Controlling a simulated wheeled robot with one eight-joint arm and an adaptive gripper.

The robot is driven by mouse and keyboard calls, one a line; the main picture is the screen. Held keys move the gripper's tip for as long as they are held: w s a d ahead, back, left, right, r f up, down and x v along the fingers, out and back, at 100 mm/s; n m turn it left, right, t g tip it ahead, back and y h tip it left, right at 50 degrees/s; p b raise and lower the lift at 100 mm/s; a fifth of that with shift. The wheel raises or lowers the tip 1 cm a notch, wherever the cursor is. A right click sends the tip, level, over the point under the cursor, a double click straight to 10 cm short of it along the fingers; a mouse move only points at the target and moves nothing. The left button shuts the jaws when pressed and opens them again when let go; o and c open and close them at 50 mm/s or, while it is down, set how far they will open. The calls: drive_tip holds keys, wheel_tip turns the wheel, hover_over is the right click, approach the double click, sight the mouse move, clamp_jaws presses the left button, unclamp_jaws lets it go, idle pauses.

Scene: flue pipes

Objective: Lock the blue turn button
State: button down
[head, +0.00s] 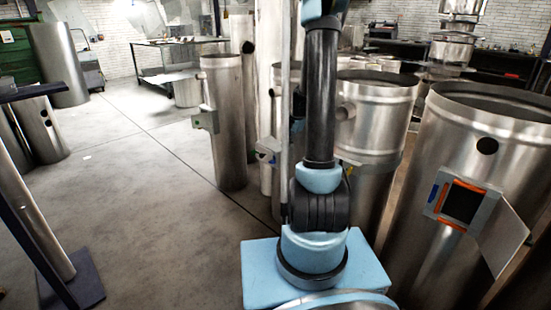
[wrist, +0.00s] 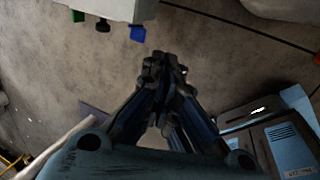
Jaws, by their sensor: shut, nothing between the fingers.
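In the wrist view a blue turn button (wrist: 137,33) sticks out below the lower edge of a pale box (wrist: 118,8), near the top of the picture. A black knob (wrist: 103,25) and a green tab (wrist: 78,15) sit to its left on the same edge. My gripper (wrist: 165,65) is shut and empty, below and a little right of the blue button in the picture, with a visible gap between them. In the head view a small pale box (head: 267,151) with a bit of blue sits on a pipe left of my arm. My gripper is not visible there.
A large pipe (head: 480,140) at right has a box with an open door (head: 503,237), an orange-edged opening and a blue part (head: 433,193). Another pipe (head: 228,150) carries a box with a green mark (head: 207,121). Open floor (head: 130,190) lies to the left.

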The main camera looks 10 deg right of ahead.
drive_tip(key=shift+f, duration=0.1)
hover_over(274, 162)
drive_tip(key=s+d, duration=0.3)
drive_tip(key=s, duration=0.1)
wheel_tip(274, 162, down, 9)
drive_tip(key=shift+w+a+f, duration=0.15)
drive_tip(key=shift+w+a, duration=0.25)
drive_tip(key=shift+w, duration=0.15)
drive_tip(key=shift+w+a+f, duration=0.15)
drive_tip(key=shift+w+a, duration=0.25)
drive_tip(key=shift+w, duration=0.15)
drive_tip(key=shift+w+a, duration=0.35)
drive_tip(key=shift+w, duration=0.1)
